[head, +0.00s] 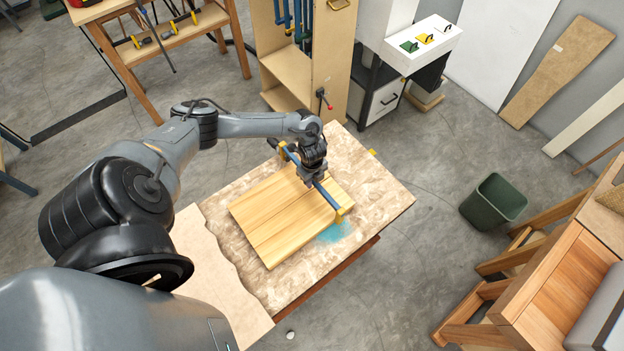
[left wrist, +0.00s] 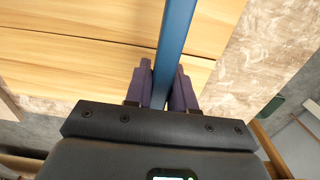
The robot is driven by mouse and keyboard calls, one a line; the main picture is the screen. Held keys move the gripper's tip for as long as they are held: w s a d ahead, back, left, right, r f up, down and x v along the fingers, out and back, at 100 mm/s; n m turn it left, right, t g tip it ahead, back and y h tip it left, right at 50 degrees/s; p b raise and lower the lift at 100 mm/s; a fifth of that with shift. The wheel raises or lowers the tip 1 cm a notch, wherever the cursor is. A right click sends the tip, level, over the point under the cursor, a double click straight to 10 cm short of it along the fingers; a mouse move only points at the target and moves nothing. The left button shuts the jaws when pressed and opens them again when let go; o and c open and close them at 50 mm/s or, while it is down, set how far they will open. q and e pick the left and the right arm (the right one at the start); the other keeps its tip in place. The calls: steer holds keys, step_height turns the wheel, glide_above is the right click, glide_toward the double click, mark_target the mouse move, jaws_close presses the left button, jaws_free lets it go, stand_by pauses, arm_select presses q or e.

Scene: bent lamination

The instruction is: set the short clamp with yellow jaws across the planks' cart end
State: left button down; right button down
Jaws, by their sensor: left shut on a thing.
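The short clamp has a blue bar (head: 325,195) and yellow jaws, one yellow jaw (head: 344,211) at its lower right end and another at its upper left end. It lies across the planks (head: 270,220) near their upper right end. I cannot tell whether the jaws touch the plank edges. My left gripper (head: 308,178) is shut on the bar around its middle. In the left wrist view, the dark fingers (left wrist: 160,90) flank the blue bar (left wrist: 175,45), with the pale planks (left wrist: 80,55) beneath it. My right gripper is not in view.
The planks lie on a worktable (head: 385,200) with a blue stain (head: 335,232) and bare board to the right. A wooden cabinet with blue clamps (head: 290,20) stands behind. A green bin (head: 493,200) stands on the floor at right. A wooden bench (head: 560,280) is at lower right.

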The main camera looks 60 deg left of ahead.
mark_target(312, 190)
arm_select(q)
steer(key=shift+f, duration=0.3)
steer(key=shift+f+b, duration=1.05)
steer(key=shift+f, duration=0.75)
stand_by(0.6)
steer(key=c, duration=0.9)
jaws_free()
steer(key=shift+o, duration=0.2)
step_height(312, 190, up, 11)
steer(key=shift+f, duration=0.1)
